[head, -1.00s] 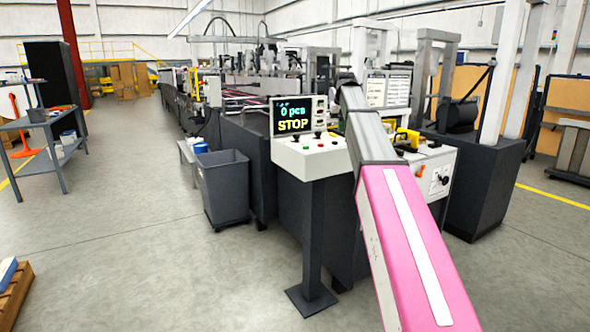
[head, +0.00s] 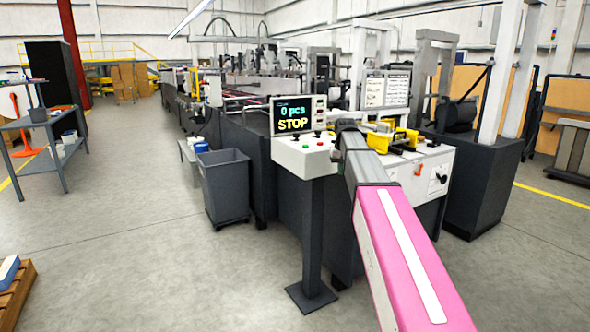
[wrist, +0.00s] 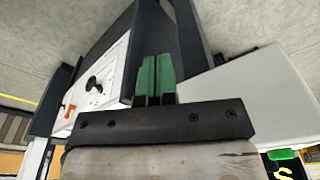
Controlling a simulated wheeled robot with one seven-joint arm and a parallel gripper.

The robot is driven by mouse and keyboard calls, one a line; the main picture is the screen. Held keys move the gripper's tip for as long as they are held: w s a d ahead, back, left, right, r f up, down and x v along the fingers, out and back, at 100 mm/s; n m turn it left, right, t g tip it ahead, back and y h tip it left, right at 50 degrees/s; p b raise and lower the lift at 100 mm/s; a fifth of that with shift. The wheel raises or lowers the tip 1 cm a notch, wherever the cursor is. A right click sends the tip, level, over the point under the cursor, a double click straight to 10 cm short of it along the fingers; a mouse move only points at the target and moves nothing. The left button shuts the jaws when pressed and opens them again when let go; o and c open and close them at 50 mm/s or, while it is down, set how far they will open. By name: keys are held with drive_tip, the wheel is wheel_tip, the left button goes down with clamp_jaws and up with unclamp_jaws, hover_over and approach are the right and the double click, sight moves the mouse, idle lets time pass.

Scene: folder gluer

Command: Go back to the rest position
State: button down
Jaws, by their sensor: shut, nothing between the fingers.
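My gripper (wrist: 156,80) shows in the wrist view as two green fingers side by side, shut with nothing between them. Whether the gripper touches anything cannot be told.
The folder gluer (head: 245,135) runs away to the back. A grey bin (head: 224,187) stands left of the control stand. Yellow parts (head: 380,140) sit on the machine beside my arm. A shelf table (head: 50,150) is at the far left. The floor between is clear.

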drive_tip(key=s+f, duration=1.4)
drive_tip(key=f, duration=0.3)
drive_tip(key=s+f+g, duration=0.1)
drive_tip(key=s+f, duration=1.4)
drive_tip(key=f, duration=0.2)
drive_tip(key=shift+d, duration=0.25)
drive_tip(key=shift+w, duration=0.1)
